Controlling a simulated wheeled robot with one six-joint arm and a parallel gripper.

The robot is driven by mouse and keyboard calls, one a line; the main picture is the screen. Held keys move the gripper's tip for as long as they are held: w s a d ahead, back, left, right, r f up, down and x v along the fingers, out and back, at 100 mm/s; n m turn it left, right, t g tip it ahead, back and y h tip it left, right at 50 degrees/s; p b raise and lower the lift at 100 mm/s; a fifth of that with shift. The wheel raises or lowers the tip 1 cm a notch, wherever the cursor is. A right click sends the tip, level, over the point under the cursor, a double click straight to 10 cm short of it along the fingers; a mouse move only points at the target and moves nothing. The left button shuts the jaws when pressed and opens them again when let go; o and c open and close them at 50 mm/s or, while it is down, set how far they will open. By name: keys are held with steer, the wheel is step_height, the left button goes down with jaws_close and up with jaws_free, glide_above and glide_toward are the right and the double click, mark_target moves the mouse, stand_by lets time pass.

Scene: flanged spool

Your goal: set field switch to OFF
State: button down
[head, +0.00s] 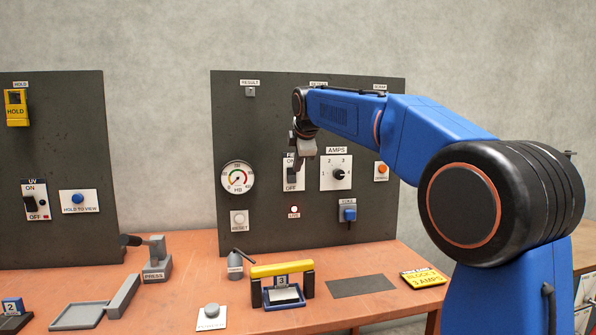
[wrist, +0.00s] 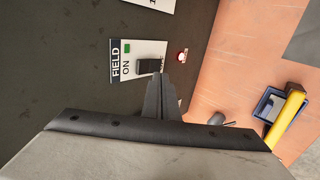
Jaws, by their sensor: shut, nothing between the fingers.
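The FIELD switch plate (wrist: 116,72) is white, with FIELD and ON lettering and a green mark in the wrist view. Its black rocker (wrist: 146,66) is beside the ON word. My gripper (wrist: 158,80) is shut and empty, with its tips at the rocker's end away from ON, hiding that part of the plate. I cannot tell whether they touch. The rocker's tilt is unclear.
A lit red LIVE lamp (head: 294,209) is below the switch. The AMPS dial (head: 338,174) is close on the right, a round gauge (head: 238,177) on the left. A yellow-topped stand (head: 282,270) and a small grey lever fixture (head: 235,262) stand on the bench below.

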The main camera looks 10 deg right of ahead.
steer(key=v, duration=0.7)
steer(key=shift+s+r, duration=0.2)
steer(key=shift+s, duration=0.05)
